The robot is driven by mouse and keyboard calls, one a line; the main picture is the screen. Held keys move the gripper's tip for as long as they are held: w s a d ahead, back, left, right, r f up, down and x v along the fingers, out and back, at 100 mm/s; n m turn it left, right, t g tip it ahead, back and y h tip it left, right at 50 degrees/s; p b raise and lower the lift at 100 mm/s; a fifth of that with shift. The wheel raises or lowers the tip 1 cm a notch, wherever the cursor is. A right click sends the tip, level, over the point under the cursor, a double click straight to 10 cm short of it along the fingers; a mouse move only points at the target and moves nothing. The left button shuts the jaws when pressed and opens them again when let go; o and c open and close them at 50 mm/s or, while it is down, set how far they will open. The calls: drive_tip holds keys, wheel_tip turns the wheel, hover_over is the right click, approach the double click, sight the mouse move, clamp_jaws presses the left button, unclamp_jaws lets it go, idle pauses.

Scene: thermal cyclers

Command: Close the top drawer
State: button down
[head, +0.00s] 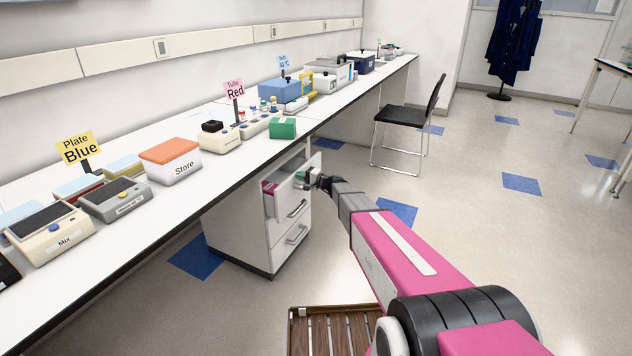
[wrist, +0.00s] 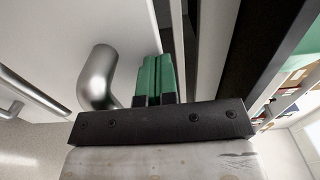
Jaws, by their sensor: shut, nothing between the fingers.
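The top drawer (head: 283,196) of the white cabinet under the bench stands partly pulled out, with pink and red items showing inside it. My gripper (head: 303,177) is at the front of this drawer. In the wrist view, the green fingers of my gripper (wrist: 157,75) are shut together with nothing between them. They point at the white drawer front (wrist: 122,28), just right of its round metal handle (wrist: 97,76), and do not grip it. I cannot tell whether the fingertips touch the front.
Two lower drawers with handles (head: 297,209) look shut. The bench top (head: 215,185) overhangs the cabinet and carries an orange-lidded Store box (head: 170,160), a green box (head: 283,128) and several devices. A black chair (head: 410,115) stands behind. Floor right of my arm is clear.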

drive_tip(key=x, duration=0.7)
drive_tip(key=shift+w+a, duration=0.15)
drive_tip(key=shift+w, duration=0.05)
drive_tip(key=v, duration=1.5)
drive_tip(key=s+d+f+n+g+h, duration=0.1)
drive_tip(key=s+f+n+g+h, duration=0.15)
drive_tip(key=s, duration=0.85)
drive_tip(key=s+d+f+n+g+h, duration=0.15)
drive_tip(key=s+g+h, duration=0.25)
drive_tip(key=s, duration=0.6)
drive_tip(key=s+d+n+g+h, duration=0.1)
drive_tip(key=s+d+h, duration=0.3)
drive_tip(key=s, duration=0.4)
drive_tip(key=s+d+n+g+h, duration=0.1)
drive_tip(key=s+d+h, duration=0.4)
drive_tip(key=s+d, duration=0.2)
drive_tip(key=shift+s+d+r, duration=0.2)
drive_tip(key=shift+s+r, duration=0.05)
drive_tip(key=shift+s, duration=0.9)
drive_tip(key=shift+g, duration=0.25)
